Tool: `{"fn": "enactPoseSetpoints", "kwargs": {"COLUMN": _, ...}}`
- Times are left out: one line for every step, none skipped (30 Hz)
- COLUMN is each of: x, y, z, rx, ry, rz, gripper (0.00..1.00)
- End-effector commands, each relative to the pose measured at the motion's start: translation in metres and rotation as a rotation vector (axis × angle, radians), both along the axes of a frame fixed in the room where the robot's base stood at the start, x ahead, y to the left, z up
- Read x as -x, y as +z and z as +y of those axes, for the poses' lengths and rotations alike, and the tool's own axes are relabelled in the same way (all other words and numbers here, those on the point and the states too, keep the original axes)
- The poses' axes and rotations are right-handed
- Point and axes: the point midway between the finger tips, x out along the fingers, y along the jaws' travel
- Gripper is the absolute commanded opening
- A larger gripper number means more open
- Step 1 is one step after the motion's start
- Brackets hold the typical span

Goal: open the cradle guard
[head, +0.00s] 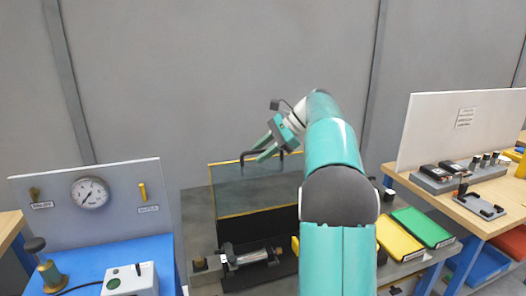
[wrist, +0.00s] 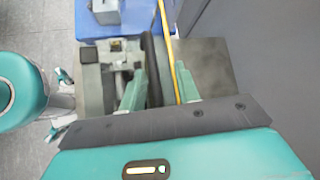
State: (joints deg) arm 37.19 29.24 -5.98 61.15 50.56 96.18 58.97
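The cradle guard (head: 240,188) is a clear panel with yellow edges, standing upright behind the cradle in the head view. A black bar handle (head: 243,155) is at its top edge. The cradle (head: 228,262) holds a metal cylinder (head: 250,257) in front of a black backing. My gripper (head: 262,150) is at the handle, at the guard's top; whether it touches is unclear. In the wrist view my gripper (wrist: 159,80) has its fingers apart, with the guard's yellow edge (wrist: 167,35) running between them. I see nothing gripped.
A blue bench (head: 165,265) with a gauge panel (head: 120,200) stands at left. Yellow (head: 398,238) and green (head: 424,228) trays lie right of the cradle. A wooden bench (head: 480,222) with a white board is further right. The grey wall is behind.

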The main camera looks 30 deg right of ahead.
Motion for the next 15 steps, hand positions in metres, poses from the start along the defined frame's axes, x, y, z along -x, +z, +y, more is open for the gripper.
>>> {"fn": "enactPoseSetpoints", "kwargs": {"x": 0.000, "y": -0.001, "z": -0.001, "rx": 0.001, "ry": -0.002, "rz": 0.002, "gripper": 0.33}}
{"fn": "enactPoseSetpoints", "kwargs": {"x": 0.000, "y": -0.001, "z": -0.001, "rx": 0.001, "ry": -0.002, "rz": 0.002, "gripper": 0.33}}
{"fn": "enactPoseSetpoints", "kwargs": {"x": 0.000, "y": -0.001, "z": -0.001, "rx": 0.001, "ry": -0.002, "rz": 0.002, "gripper": 0.33}}
{"fn": "enactPoseSetpoints", "kwargs": {"x": 0.001, "y": 0.000, "z": -0.002, "rx": 0.001, "ry": -0.002, "rz": 0.002, "gripper": 0.33}}
{"fn": "enactPoseSetpoints", "kwargs": {"x": 0.001, "y": 0.000, "z": -0.003, "rx": 0.002, "ry": -0.002, "rz": 0.002, "gripper": 0.33}}
{"fn": "enactPoseSetpoints", "kwargs": {"x": 0.002, "y": 0.002, "z": -0.005, "rx": 0.002, "ry": -0.003, "rz": 0.001, "gripper": 0.33}}
{"fn": "enactPoseSetpoints", "kwargs": {"x": 0.003, "y": 0.004, "z": -0.007, "rx": 0.002, "ry": -0.005, "rz": 0.001, "gripper": 0.33}}
{"fn": "enactPoseSetpoints", "kwargs": {"x": 0.005, "y": 0.006, "z": -0.009, "rx": 0.003, "ry": -0.005, "rz": 0.000, "gripper": 0.33}}
{"fn": "enactPoseSetpoints", "kwargs": {"x": 0.007, "y": 0.010, "z": -0.012, "rx": 0.002, "ry": -0.004, "rz": 0.000, "gripper": 0.33}}
{"fn": "enactPoseSetpoints", "kwargs": {"x": 0.009, "y": 0.014, "z": -0.015, "rx": 0.003, "ry": -0.005, "rz": 0.000, "gripper": 0.33}}
{"fn": "enactPoseSetpoints", "kwargs": {"x": 0.011, "y": 0.017, "z": -0.019, "rx": 0.003, "ry": -0.005, "rz": 0.000, "gripper": 0.33}}
{"fn": "enactPoseSetpoints", "kwargs": {"x": 0.015, "y": 0.022, "z": -0.024, "rx": 0.003, "ry": -0.005, "rz": -0.001, "gripper": 0.33}}
{"fn": "enactPoseSetpoints", "kwargs": {"x": 0.017, "y": 0.027, "z": -0.028, "rx": 0.002, "ry": -0.004, "rz": -0.002, "gripper": 0.33}}
{"fn": "enactPoseSetpoints", "kwargs": {"x": 0.020, "y": 0.032, "z": -0.032, "rx": 0.003, "ry": -0.004, "rz": -0.002, "gripper": 0.33}}
{"fn": "enactPoseSetpoints", "kwargs": {"x": 0.024, "y": 0.038, "z": -0.038, "rx": 0.003, "ry": -0.005, "rz": -0.001, "gripper": 0.33}}
